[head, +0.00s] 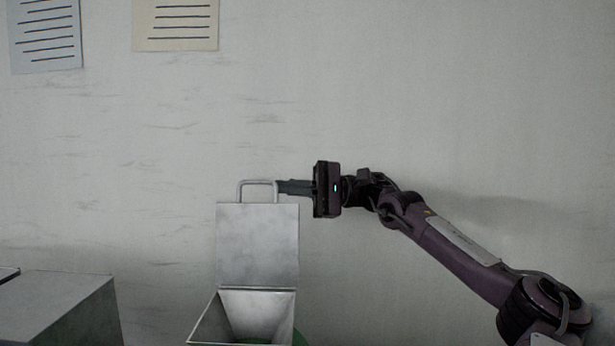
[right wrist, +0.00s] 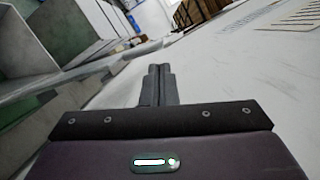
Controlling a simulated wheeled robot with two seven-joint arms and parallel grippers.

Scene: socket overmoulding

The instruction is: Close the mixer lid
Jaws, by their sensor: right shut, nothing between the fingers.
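The mixer lid (head: 258,245) is a grey metal plate standing upright, open, at the back of the mixer (head: 206,322). A light handle (head: 257,184) loops up from the lid's top edge. The mixer's open box shows below the lid, with something green at the bottom. My right gripper (head: 280,187) comes in from the right with its fingers shut and empty. Its tips are at the right side of the handle; I cannot tell whether they touch it. In the right wrist view the shut fingers (right wrist: 159,83) point ahead. My left gripper is not in view.
A grey box-shaped unit (head: 65,305) stands at the lower left. The pale wall (head: 430,90) behind carries two paper sheets (head: 175,24) at the upper left. The space above the lid and to the left of it looks free.

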